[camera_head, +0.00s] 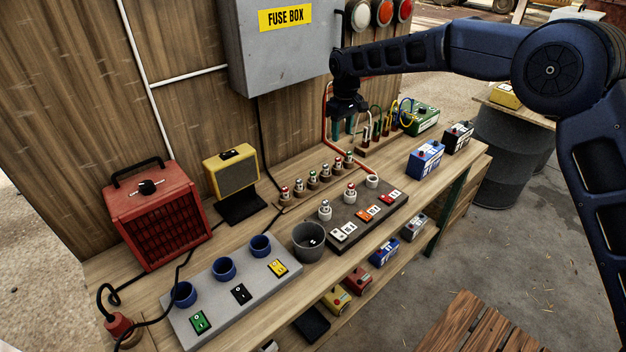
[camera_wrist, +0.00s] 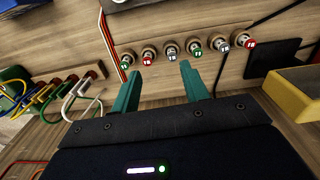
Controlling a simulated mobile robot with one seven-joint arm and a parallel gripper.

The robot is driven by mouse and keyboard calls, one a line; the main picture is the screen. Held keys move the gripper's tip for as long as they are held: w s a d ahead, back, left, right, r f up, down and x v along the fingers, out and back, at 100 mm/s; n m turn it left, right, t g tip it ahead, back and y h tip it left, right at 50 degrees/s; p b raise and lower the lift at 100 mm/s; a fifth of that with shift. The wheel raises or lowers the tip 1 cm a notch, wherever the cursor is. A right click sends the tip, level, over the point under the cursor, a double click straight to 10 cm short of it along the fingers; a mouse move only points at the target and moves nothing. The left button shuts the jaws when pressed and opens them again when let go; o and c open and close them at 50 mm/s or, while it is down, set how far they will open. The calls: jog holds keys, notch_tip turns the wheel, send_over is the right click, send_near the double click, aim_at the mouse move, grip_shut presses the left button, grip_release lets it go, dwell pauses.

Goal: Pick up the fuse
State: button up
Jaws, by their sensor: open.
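Several small fuses with coloured tips stand in a row on a wooden rack (camera_head: 311,185) on the bench; the pictures do not single one out. My gripper (camera_head: 344,132) is open and empty above the bench, behind the right end of the row.
A grey bucket (camera_head: 308,243) is nearby. Cables on a wooden block (camera_head: 376,142) and batteries (camera_head: 426,158) lie right. A fuse box (camera_head: 281,50) hangs behind.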

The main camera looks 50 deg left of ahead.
jog(key=n, duration=0.1)
send_over(313, 172)
notch_tip(313, 172, down, 5)
jog(key=shift+s+f, duration=0.25)
jog(key=shift+f, duration=0.15)
jog(key=shift+w+f, duration=0.15)
jog(key=shift+f, duration=5.05)
grip_shut()
jog(key=shift+r, duration=0.15)
notch_tip(313, 172, up, 20)
